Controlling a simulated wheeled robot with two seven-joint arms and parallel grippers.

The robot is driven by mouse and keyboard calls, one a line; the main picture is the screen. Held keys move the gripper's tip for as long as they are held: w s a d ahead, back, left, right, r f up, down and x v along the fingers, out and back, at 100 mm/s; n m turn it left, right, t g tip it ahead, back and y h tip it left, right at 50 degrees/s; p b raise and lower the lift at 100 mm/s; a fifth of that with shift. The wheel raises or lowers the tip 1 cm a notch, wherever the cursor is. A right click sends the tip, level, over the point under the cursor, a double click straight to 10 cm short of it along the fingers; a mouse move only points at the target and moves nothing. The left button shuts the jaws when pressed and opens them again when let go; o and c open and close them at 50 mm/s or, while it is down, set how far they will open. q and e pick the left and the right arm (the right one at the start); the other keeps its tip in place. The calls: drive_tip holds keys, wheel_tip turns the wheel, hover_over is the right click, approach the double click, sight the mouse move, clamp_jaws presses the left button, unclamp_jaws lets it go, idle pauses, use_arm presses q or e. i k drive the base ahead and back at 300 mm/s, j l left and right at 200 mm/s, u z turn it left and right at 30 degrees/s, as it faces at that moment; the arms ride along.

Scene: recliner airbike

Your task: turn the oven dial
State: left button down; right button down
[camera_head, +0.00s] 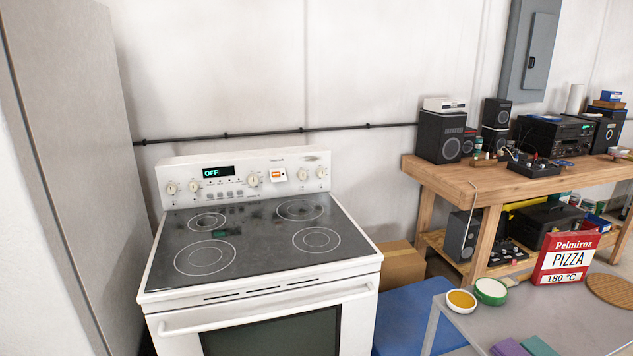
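A white oven (262,255) with a black glass cooktop stands left of the middle in the head view. Its back panel (243,178) carries several round white dials. The display (218,172) at the panel's left reads OFF in green. One dial (253,180) sits left of an orange-marked label (278,175), near the panel's middle. Two dials are at the left end, and two (302,175) at the right end. Neither of my grippers shows in this view.
A grey tall cabinet (75,150) stands at the left. A grey table (570,315) at front right holds a red pizza box (566,258) marked 180 °C, and bowls. A wooden workbench (480,183) with audio gear stands behind it. A blue object (405,320) sits right of the oven.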

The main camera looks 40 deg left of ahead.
sight(252, 179)
drive_tip(key=u, duration=1.8)
drive_tip(key=i+j, duration=0.15)
drive_tip(key=i, duration=0.2)
drive_tip(key=i+j+z, duration=0.1)
drive_tip(key=z, duration=0.3)
drive_tip(key=i+j+z, duration=0.2)
drive_tip(key=z, duration=0.15)
drive_tip(key=i+j+z, duration=0.2)
drive_tip(key=z, duration=0.2)
